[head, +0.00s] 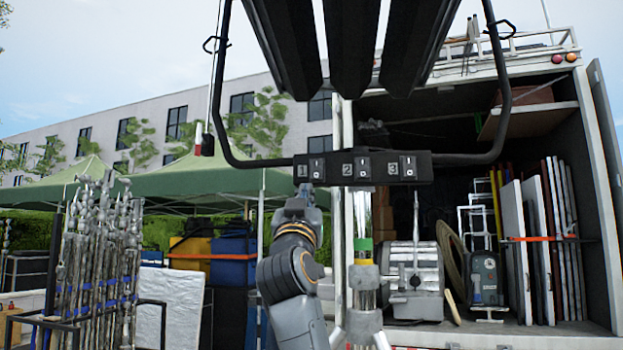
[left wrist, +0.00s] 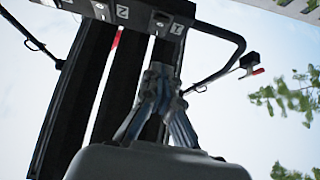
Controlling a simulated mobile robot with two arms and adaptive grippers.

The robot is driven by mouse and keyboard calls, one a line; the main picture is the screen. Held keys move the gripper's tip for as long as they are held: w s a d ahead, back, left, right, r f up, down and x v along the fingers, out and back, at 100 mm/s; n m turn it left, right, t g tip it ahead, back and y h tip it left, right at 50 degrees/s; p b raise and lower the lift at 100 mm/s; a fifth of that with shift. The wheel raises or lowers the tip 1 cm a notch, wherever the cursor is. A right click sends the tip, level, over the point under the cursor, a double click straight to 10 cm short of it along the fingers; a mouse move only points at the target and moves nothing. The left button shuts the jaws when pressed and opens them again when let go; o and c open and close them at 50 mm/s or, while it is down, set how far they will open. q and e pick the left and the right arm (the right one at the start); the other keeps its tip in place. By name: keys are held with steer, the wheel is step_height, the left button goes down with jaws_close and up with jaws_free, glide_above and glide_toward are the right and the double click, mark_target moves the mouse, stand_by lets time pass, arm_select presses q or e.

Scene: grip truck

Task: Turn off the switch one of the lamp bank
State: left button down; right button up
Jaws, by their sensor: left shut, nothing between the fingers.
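The lamp bank (head: 350,45) hangs at the top centre in the head view, with black lamp housings inside a dark tubular yoke. Its switch panel (head: 362,180) carries three rockers numbered 1, 2 and 3. Switch one (head: 317,168) is the leftmost; it also shows at the top of the left wrist view (left wrist: 162,19). My left gripper (head: 305,192) points up just below switch one, shut and empty. In the left wrist view its closed fingertips (left wrist: 159,70) are below the panel; contact cannot be told. My right gripper is not in view.
An open truck (head: 597,190) with shelves, boards and a silver lamp (head: 413,275) stands behind on the right. A rack of metal stands (head: 100,250) and green canopies (head: 200,178) are on the left.

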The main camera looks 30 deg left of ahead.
mark_target(312, 174)
arm_select(q)
steer(key=p+x, duration=0.2)
steer(key=x, duration=0.1)
steer(key=f+p+x, duration=0.1)
steer(key=p+x, duration=0.1)
steer(key=x, duration=0.2)
steer(key=w+p+x, duration=0.1)
steer(key=p+x, duration=0.2)
steer(key=shift+w+a+f, duration=0.1)
steer(key=shift+a+f, duration=0.05)
steer(key=shift+a, duration=0.3)
steer(key=shift+w+a+f, duration=0.25)
steer(key=shift+w+f, duration=0.05)
steer(key=shift+w, duration=0.15)
steer(key=shift+s, duration=0.1)
